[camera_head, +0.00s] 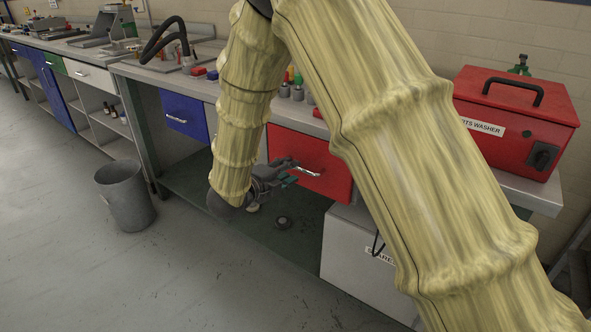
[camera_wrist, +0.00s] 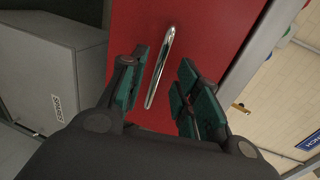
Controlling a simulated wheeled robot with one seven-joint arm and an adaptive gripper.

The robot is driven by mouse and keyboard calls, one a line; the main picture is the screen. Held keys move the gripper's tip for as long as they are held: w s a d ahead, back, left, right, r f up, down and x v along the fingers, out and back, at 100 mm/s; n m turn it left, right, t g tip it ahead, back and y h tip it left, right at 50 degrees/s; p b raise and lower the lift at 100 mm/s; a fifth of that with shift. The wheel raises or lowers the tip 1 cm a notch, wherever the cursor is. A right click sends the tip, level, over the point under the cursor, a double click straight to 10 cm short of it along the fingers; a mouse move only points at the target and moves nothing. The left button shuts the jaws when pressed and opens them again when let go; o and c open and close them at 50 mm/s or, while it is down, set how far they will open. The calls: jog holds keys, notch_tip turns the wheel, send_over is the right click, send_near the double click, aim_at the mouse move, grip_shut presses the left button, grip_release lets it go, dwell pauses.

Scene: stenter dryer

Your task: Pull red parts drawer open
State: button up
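The red parts drawer (camera_head: 335,182) is under the workbench and looks shut, its front nearly flush with the bench. Its chrome bar handle (camera_head: 308,172) is on the front. In the wrist view the red drawer front (camera_wrist: 215,28) fills the middle, and the handle (camera_wrist: 160,65) stands between my finger pads. My gripper (camera_head: 290,173) is in front of the drawer. Its two green-padded fingers (camera_wrist: 160,92) are spread apart on either side of the handle, with a gap on both sides. My arm hides part of the drawer's surroundings.
A grey box (camera_head: 352,250) stands below the drawer at right. A blue drawer (camera_head: 185,114) is to the left. A red parts washer (camera_head: 520,118) sits on the bench top (camera_head: 535,192). A grey bin (camera_head: 125,195) stands on the open floor at left.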

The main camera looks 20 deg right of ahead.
jog(key=shift+x, duration=2.15)
grip_shut()
